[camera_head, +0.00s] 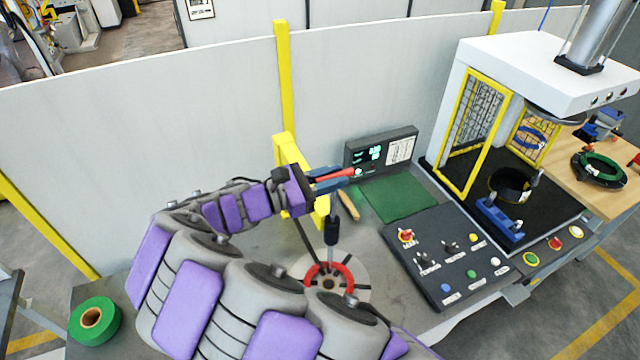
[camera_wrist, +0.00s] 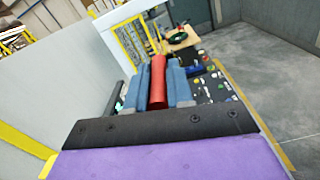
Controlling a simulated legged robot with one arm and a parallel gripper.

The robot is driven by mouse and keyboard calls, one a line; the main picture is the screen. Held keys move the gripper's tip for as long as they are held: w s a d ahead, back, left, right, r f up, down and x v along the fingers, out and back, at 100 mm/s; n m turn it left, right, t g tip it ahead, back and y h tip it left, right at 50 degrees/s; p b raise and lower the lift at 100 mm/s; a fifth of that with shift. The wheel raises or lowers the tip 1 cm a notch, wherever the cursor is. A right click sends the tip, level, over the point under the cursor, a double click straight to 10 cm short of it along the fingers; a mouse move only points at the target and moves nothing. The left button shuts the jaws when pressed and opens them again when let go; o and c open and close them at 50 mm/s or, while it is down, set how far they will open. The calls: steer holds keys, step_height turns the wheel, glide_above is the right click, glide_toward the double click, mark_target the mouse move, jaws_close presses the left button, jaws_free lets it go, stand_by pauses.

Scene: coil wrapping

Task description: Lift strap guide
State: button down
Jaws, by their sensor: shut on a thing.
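My gripper (camera_head: 335,179) is above the grey table, in front of the yellow post. Its blue fingers are shut on a red bar, seen as a short red piece (camera_head: 338,173) in the head view. In the wrist view the red bar (camera_wrist: 157,82) stands between the two blue fingers and touches them. This red bar appears to be the handle of the strap guide. A dark upright rod (camera_head: 332,231) hangs or stands below the gripper, over a red ring (camera_head: 345,270) on a round plate. Whether the rod joins the red bar cannot be told.
A control panel (camera_head: 456,260) with several knobs, a green mat (camera_head: 398,197) and a display (camera_head: 381,151) lie right of my gripper. A yellow post (camera_head: 285,90) stands close behind it. A press (camera_head: 540,65) is at the right. A green roll (camera_head: 94,321) lies at the lower left.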

step_height(320, 180, up, 12)
steer(key=p, duration=0.7)
steer(key=shift+f, duration=0.2)
steer(key=shift+w, duration=0.1)
steer(key=c, duration=1.4)
jaws_free()
steer(key=o, duration=0.3)
steer(key=shift+w+d+f, duration=0.1)
steer(key=shift+w+d, duration=0.1)
steer(key=shift+d, duration=0.1)
steer(key=shift+o, duration=0.2)
steer(key=shift+s, duration=0.1)
steer(key=shift+a, duration=0.1)
